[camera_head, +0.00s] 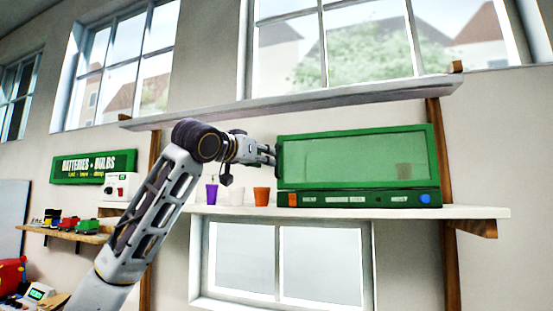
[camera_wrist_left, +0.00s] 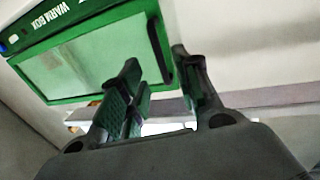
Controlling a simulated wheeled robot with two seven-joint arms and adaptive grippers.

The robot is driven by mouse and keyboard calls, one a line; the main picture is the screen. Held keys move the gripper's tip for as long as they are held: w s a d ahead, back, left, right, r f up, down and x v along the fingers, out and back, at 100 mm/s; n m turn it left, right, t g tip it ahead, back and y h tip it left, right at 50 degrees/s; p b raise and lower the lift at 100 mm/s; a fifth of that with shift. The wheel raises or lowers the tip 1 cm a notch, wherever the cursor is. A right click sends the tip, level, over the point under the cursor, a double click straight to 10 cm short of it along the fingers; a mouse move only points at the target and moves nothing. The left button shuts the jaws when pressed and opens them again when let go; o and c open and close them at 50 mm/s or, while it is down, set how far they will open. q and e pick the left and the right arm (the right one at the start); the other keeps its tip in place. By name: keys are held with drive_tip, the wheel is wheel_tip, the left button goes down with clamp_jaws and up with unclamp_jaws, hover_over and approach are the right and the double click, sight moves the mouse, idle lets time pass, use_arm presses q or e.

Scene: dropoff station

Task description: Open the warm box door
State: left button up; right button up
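The warm box (camera_head: 357,198) is a green cabinet on the wall shelf, with a wide glass door (camera_head: 352,158) that looks shut. Its label shows tilted in the left wrist view (camera_wrist_left: 62,18). A dark vertical handle (camera_wrist_left: 160,52) runs along one edge of the door, the left edge in the head view. My left gripper (camera_head: 273,155) is beside that edge. In the left wrist view its two fingers (camera_wrist_left: 157,75) are spread apart, with the handle showing between the tips. Whether they touch it I cannot tell. My right gripper is in neither view.
The shelf (camera_head: 470,212) also holds an orange cup (camera_head: 261,196) and a purple cup (camera_head: 211,193), just left of the box. An upper shelf (camera_head: 300,102) runs above. A small lower shelf (camera_head: 70,234) with toy-like items is at left. Space before the box looks free.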

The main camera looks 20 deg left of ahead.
sight(276, 171)
use_arm(q)
drive_tip(key=shift+p+x, duration=1.4)
drive_tip(key=shift+x, duration=2.7)
drive_tip(key=c, duration=0.7)
clamp_jaws()
